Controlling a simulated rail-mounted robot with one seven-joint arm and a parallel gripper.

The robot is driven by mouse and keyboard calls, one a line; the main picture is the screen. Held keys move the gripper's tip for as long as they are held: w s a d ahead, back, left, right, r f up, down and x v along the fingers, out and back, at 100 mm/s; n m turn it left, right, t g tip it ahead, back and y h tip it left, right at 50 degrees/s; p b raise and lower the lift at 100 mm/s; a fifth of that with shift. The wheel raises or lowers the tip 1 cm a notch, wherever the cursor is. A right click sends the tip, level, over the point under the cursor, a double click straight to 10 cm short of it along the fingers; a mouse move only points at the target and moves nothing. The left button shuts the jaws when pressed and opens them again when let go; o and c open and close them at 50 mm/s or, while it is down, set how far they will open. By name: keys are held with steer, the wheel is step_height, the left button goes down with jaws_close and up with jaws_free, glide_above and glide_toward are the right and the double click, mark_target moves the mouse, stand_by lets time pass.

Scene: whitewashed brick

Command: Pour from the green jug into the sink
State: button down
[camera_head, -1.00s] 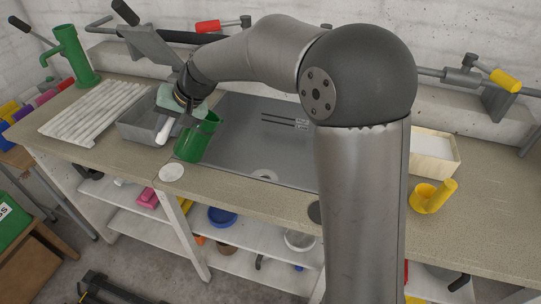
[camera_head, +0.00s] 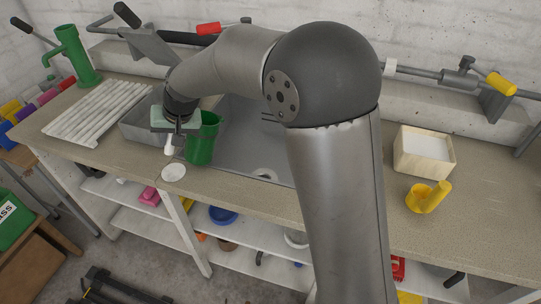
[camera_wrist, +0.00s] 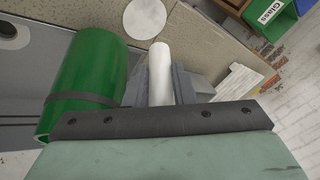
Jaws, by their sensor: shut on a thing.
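The green jug (camera_head: 203,140) is close to upright at the left end of the grey sink (camera_head: 236,152). A dark band runs round it, and its pale handle (camera_head: 169,146) stands out to the left. My gripper (camera_head: 172,132) is shut on that handle. In the wrist view the jug (camera_wrist: 88,80) lies left of my gripper (camera_wrist: 160,88), with the pale handle (camera_wrist: 160,62) between the fingers. The sink drain (camera_wrist: 8,30) shows beyond the jug. The jug's inside is hidden, so I cannot tell its contents.
A white disc (camera_head: 173,172) lies on the counter in front of the jug. A ribbed white board (camera_head: 95,112) and a green pump (camera_head: 72,55) are at the left. A wooden box (camera_head: 424,152) and a yellow mug (camera_head: 425,197) stand right, with bare counter around them.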

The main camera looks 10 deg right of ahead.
steer(key=shift+r+p, duration=1.15)
steer(key=shift+r, duration=1)
